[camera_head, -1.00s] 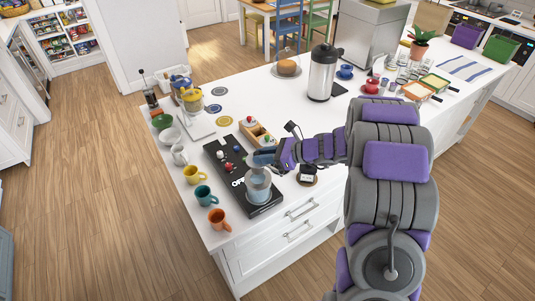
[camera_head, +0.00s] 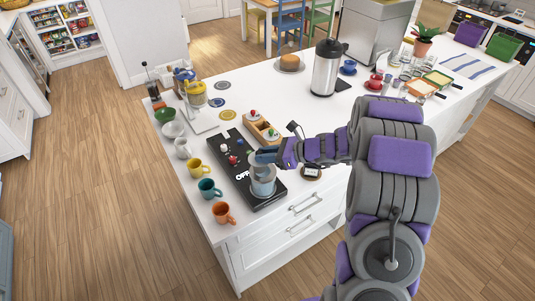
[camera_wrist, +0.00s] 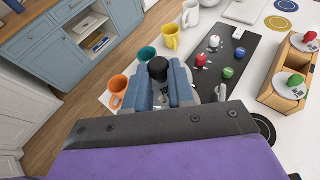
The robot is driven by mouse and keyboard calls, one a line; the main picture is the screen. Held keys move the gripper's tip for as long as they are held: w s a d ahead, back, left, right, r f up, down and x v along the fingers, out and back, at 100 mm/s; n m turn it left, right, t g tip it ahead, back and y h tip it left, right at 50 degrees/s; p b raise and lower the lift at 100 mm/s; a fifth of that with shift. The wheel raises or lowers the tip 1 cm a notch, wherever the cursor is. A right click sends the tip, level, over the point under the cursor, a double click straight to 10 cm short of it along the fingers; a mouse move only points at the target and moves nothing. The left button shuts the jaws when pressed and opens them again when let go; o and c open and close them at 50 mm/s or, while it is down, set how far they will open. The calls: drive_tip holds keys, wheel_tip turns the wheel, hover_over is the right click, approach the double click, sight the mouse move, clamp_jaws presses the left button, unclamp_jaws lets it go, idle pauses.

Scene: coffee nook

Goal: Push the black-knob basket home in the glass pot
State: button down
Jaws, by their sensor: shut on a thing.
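The glass pot (camera_head: 262,186) stands on the near end of a black board marked with white letters. My gripper (camera_head: 266,156) is right above the pot's mouth. In the wrist view, its blue fingers (camera_wrist: 160,74) are shut around a black knob (camera_wrist: 158,67), whose rounded top shows between them. The fingers and palm hide most of the basket below the knob, so I cannot tell how deep it sits in the pot.
Orange (camera_head: 223,213), teal (camera_head: 208,189) and yellow (camera_head: 197,168) mugs line the counter left of the black board (camera_head: 227,147). Several coloured knobs stand on the board. A wooden box (camera_head: 262,128) with knobbed lids is behind it. A small dark-faced device (camera_head: 311,173) lies to the right.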

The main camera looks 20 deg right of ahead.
sight(269, 167)
drive_tip(key=shift+d+p, duration=0.35)
drive_tip(key=shift+d, duration=0.95)
drive_tip(key=shift+a, duration=0.75)
drive_tip(key=shift+d+f, duration=0.1)
drive_tip(key=shift+d, duration=0.55)
drive_tip(key=shift+a+f, duration=0.1)
drive_tip(key=shift+a, duration=0.45)
drive_tip(key=shift+d+f, duration=0.2)
drive_tip(key=shift+f, duration=0.25)
drive_tip(key=shift+a+f+b, duration=0.35)
drive_tip(key=shift+f+b, duration=0.1)
drive_tip(key=shift+f, duration=0.15)
drive_tip(key=shift+d+f+b, duration=0.1)
drive_tip(key=shift+f+b, duration=0.4)
drive_tip(key=shift+f, duration=1.3)
drive_tip(key=c, duration=0.9)
unclamp_jaws()
